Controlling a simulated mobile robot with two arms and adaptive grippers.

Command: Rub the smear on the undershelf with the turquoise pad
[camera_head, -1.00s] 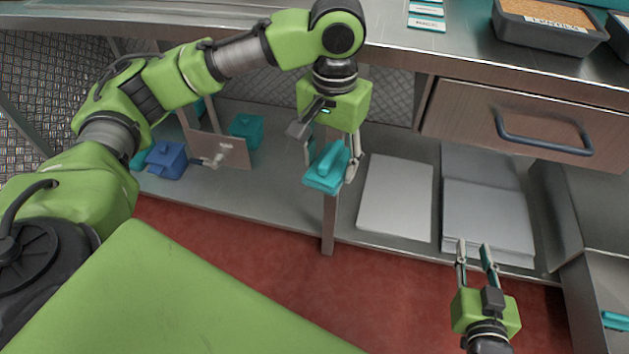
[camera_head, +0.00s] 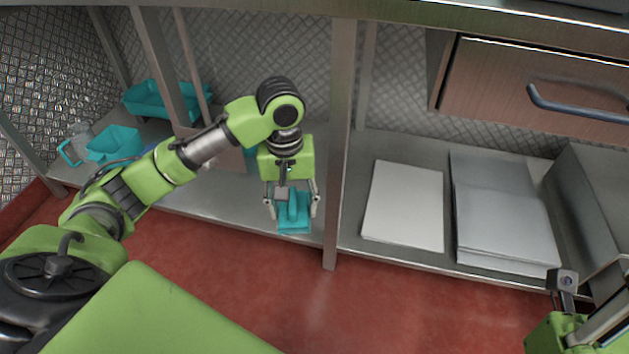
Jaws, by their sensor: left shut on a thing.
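My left gripper (camera_head: 292,207) is shut on the handle of the turquoise pad (camera_head: 294,222). The pad is upright, flat face down, over the left bay of the metal undershelf (camera_head: 215,197), near its front edge and left of the middle post. I cannot tell whether the pad touches the shelf. I see no smear on the bare parts; the pad, gripper and arm hide some of the shelf. My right gripper (camera_head: 564,284) is at the lower right, partly in view, and its opening is unclear.
Turquoise containers (camera_head: 165,97) stand at the left of the shelf, and a brown board (camera_head: 232,158) is behind my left arm. The middle post (camera_head: 340,150) is right of the pad. Flat pale sheets (camera_head: 404,205) lie in the right bay, below a drawer (camera_head: 540,80).

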